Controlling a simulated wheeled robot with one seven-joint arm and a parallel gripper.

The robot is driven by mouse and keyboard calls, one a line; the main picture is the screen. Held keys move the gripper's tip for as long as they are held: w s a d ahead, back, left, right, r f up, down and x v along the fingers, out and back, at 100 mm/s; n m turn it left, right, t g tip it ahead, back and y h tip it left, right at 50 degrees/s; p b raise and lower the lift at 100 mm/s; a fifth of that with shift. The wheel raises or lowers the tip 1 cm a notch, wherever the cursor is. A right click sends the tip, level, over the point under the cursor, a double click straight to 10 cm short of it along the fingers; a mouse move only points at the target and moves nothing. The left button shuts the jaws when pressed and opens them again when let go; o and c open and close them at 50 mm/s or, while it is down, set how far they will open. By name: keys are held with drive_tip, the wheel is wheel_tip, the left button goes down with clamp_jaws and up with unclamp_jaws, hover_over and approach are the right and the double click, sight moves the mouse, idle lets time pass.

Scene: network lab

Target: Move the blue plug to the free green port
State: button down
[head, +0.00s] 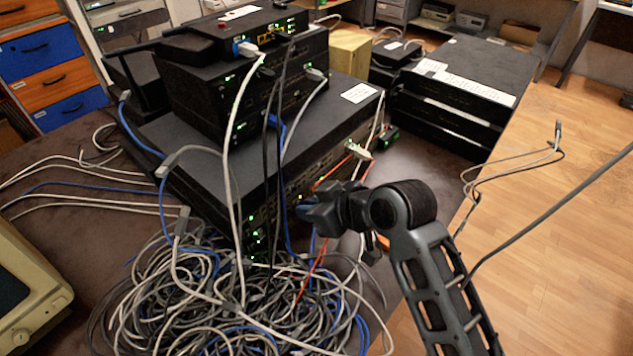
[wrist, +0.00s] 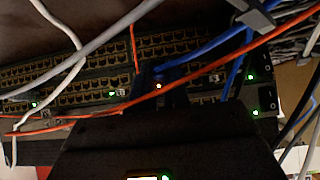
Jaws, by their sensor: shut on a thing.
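My gripper (head: 318,210) is at the front of the large black switch (head: 345,118), shut on the blue plug (head: 304,204), of which only a small blue part shows. In the wrist view my gripper (wrist: 163,92) is dark at the centre, and a blue cable (wrist: 195,52) runs to its tip. The plug itself is mostly hidden there. The tip is close to the port rows (wrist: 75,72); I cannot tell whether the plug touches a port. Green lights (wrist: 113,93) show along the rows. I cannot tell which green port is free.
An orange cable (wrist: 225,62) crosses the port panel, and grey cables (wrist: 92,48) hang before it. A big cable tangle (head: 235,305) lies below the switch. Smaller devices (head: 235,80) are stacked on it. More black units (head: 455,95) stand at the right. A beige monitor (head: 28,290) is at left.

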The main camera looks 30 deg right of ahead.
drive_tip(key=shift+s+d+p, duration=0.25)
drive_tip(key=shift+s+d, duration=0.05)
drive_tip(key=shift+s, duration=0.7)
drive_tip(key=shift+s+d+p, duration=0.25)
drive_tip(key=shift+s+d, duration=0.05)
drive_tip(key=shift+s, duration=0.65)
drive_tip(key=c, duration=1.7)
unclamp_jaws()
clamp_jaws()
